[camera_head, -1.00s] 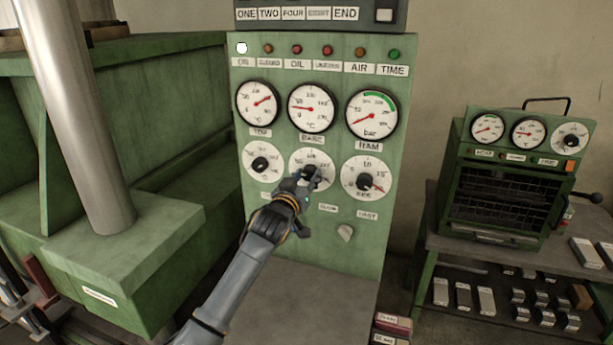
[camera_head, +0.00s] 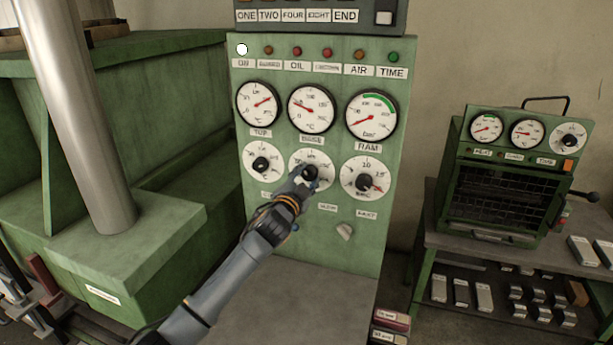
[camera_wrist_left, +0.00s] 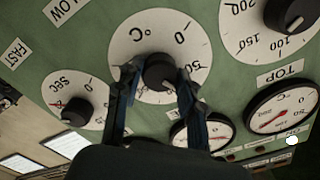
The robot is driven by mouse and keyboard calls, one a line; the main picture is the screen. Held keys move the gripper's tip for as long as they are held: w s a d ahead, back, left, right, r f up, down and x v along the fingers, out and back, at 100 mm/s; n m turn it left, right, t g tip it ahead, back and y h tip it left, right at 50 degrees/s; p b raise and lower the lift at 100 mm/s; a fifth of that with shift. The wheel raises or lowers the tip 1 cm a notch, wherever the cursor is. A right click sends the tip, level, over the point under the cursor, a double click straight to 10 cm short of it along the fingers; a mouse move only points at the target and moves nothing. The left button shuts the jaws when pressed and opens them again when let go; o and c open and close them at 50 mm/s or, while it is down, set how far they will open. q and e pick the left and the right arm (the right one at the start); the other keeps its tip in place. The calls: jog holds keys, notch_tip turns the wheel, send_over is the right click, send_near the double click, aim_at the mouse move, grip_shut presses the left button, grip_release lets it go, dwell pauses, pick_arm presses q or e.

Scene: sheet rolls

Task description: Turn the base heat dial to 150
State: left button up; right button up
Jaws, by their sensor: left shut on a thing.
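The base heat dial (camera_head: 296,160) is the middle white dial in the lower row on the green panel (camera_head: 355,232), under the gauge labelled BASE (camera_head: 311,108). My left gripper (camera_head: 308,175) is at this dial, its fingers shut on the black knob (camera_wrist_left: 160,71). The left wrist view shows one finger on each side of the knob (camera_wrist_left: 155,80). Part of the dial's scale and the knob's pointer are hidden by the gripper. The red needle of the BASE gauge points to the upper left. My right gripper is not in view.
The top dial (camera_head: 262,163) is close on the left and the seconds dial (camera_head: 365,177) close on the right. A small green oven (camera_head: 508,180) stands on a bench at the right. A steel column (camera_head: 75,110) stands at the left.

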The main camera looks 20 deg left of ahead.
pick_arm(q)
jog(key=m+p, duration=0.1)
jog(key=m, duration=0.3)
jog(key=shift+m, duration=0.3)
jog(key=m+p, duration=0.1)
jog(key=m, duration=0.3)
jog(key=shift+m, duration=0.3)
jog(key=m+p, duration=0.2)
jog(key=m, duration=0.3)
jog(key=shift+f+m+p, duration=0.1)
jog(key=shift+m+p, duration=0.4)
jog(key=shift+m, duration=1.1)
jog(key=o, duration=1.2)
